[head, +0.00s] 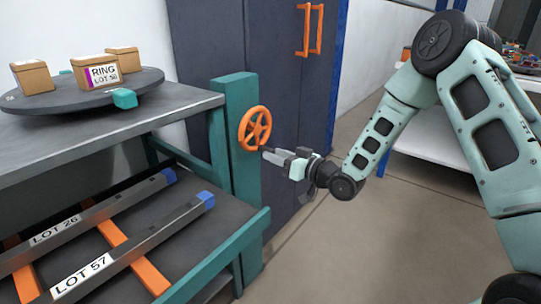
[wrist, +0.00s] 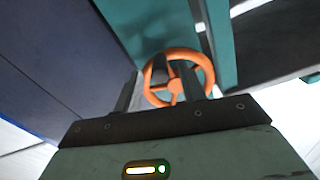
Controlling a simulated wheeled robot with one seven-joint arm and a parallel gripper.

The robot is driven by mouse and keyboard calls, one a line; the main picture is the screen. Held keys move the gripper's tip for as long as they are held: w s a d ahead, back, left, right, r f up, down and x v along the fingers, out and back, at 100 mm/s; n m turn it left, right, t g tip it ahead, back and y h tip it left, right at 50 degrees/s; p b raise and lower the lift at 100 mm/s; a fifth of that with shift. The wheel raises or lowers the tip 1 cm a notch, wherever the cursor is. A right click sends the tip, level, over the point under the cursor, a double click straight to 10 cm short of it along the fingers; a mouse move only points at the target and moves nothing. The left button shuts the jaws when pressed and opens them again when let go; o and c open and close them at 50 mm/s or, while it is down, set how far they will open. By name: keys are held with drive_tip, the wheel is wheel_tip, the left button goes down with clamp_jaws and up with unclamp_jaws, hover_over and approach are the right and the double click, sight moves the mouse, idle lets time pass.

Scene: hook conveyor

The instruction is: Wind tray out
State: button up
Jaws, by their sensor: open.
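An orange handwheel (head: 255,128) with spokes is mounted on a teal post (head: 240,185) at the side of a grey bench. The tray (head: 235,232) appears to be the dark lower shelf with a teal edge; two long grey bars with blue ends lie over it. My gripper (head: 270,153) is open at the lower right of the wheel, its fingertips close to the rim. In the wrist view the handwheel (wrist: 174,88) shows ahead, partly hidden behind the fingers of my gripper (wrist: 160,82). I cannot tell whether the fingers touch it.
A round dark turntable (head: 60,95) with small cardboard boxes, one labelled RING LOT 58, stands on the bench top. The bars are labelled LOT 26 (head: 90,225) and LOT 57 (head: 130,250). A dark blue cabinet (head: 290,70) stands behind the wheel.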

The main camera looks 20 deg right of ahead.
drive_tip(key=shift+x, duration=1.45)
drive_tip(key=shift+c, duration=0.3)
clamp_jaws()
drive_tip(key=shift+w+d+b, duration=0.1)
drive_tip(key=shift+b, duration=0.2)
